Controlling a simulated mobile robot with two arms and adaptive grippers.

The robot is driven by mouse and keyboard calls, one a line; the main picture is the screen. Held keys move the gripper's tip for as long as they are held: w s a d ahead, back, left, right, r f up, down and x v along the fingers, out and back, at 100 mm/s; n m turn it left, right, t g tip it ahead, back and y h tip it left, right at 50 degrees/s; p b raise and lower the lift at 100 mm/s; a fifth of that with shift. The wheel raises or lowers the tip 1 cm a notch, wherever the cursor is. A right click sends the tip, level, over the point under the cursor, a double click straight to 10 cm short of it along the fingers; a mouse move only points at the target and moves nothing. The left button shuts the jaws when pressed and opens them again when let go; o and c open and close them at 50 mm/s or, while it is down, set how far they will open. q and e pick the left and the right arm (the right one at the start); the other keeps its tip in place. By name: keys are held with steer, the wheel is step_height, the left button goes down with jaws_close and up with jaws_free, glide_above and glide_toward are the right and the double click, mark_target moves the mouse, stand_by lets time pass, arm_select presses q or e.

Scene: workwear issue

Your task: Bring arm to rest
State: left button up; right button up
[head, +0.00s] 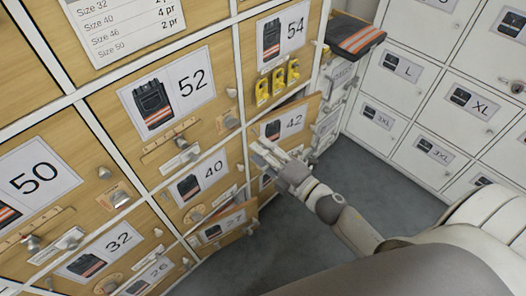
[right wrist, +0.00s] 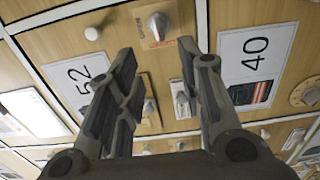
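My right gripper (head: 262,152) is in front of the wooden drawer wall, near the drawers labelled 42 (head: 292,122) and 40 (head: 215,168). Its arm reaches in from the lower right. In the right wrist view the two fingers of my right gripper (right wrist: 164,62) stand apart with nothing held between them. Drawer fronts show behind them, with the 52 label (right wrist: 82,78) at left and the 40 label (right wrist: 257,62) at right. I cannot tell whether a fingertip touches the wall. My left gripper is in neither view.
The 42 drawer seems to stand slightly out. Knobs and latches (head: 230,120) stick out from the fronts. Yellow tags (head: 277,82) hang below the 54 label. Folded dark workwear with orange stripes (head: 354,38) lies higher up. White lockers (head: 425,95) stand at right; grey floor (head: 345,180) is open between.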

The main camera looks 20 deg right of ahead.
steer(key=s+d+f+m+g+h+p, duration=0.1)
steer(key=s+d+f+m+g+h, duration=0.2)
steer(key=f, duration=0.6)
steer(key=s+d+f+m+g, duration=0.1)
steer(key=s+f+m, duration=0.25)
steer(key=f, duration=0.55)
steer(key=s+d+f+m+g+h+p, duration=0.15)
steer(key=f+m, duration=0.25)
steer(key=f, duration=0.6)
steer(key=s+f+m+g, duration=0.3)
steer(key=s+f, duration=0.3)
steer(key=s, duration=0.4)
steer(key=s+a+f+m+g+h, duration=0.1)
steer(key=s+f+m+g, duration=0.2)
steer(key=s+f, duration=0.3)
steer(key=s+a+f+m+g+p, duration=0.1)
steer(key=s+f+m+g, duration=0.2)
steer(key=s, duration=1.3)
step_height(320, 180, down, 4)
steer(key=shift+r+g+h, duration=0.2)
steer(key=shift+g+h, duration=0.15)
steer(key=shift+g, duration=0.4)
